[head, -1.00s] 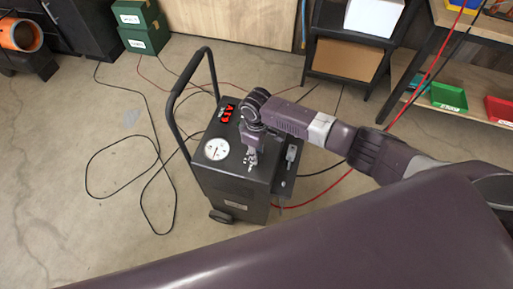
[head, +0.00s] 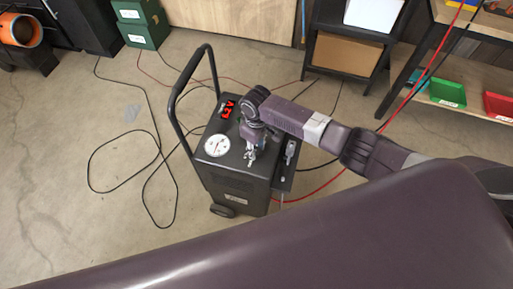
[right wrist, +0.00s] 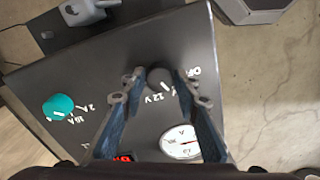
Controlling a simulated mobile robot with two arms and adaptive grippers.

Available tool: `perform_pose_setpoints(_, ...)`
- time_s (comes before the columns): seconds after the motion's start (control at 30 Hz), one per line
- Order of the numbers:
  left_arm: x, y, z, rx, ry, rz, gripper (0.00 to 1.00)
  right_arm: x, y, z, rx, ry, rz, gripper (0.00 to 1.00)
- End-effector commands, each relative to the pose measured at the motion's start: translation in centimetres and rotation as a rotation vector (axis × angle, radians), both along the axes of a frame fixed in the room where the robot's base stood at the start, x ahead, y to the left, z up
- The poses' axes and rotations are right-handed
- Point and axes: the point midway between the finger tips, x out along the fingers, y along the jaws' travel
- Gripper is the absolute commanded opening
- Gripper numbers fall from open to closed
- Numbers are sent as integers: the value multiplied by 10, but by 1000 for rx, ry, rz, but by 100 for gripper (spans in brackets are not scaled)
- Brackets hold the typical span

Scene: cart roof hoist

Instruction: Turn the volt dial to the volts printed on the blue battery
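The volt dial (right wrist: 158,78) is a small dark knob on the dark cart's sloped top, with "OFF" and "12 V" printed beside it in the right wrist view. My right gripper (right wrist: 157,82) has its fingertips closed in on both sides of the knob. In the head view my right gripper (head: 250,152) points down at the cart top (head: 240,172), and the knob is hidden or too small to make out. The blue battery cannot be identified in these frames. My left gripper is out of view.
A teal knob (right wrist: 60,107) marked 2 A and 10 A is on the same panel. A round white gauge (head: 217,145) and a red lit display (head: 228,108) are nearby. The cart has a tall black handle (head: 176,110). Cables (head: 90,165) lie on the floor.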

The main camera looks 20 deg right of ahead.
Motion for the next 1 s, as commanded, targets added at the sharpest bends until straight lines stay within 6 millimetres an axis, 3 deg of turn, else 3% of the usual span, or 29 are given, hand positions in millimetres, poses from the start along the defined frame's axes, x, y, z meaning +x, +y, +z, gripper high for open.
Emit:
perform_pose_setpoints(0.1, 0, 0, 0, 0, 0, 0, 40, 0, 0, 0, 0, 0, 1, 44)
perform_pose_setpoints(0.47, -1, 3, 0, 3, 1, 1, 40, 1, 0, 5, 1, -2, 1, 44)
perform_pose_setpoints(0.67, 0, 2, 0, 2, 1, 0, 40, 1, 0, 34, 1, -4, 3, 44)
perform_pose_setpoints(1.0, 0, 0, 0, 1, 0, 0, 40, 1, 0, 102, 1, -3, 2, 44)
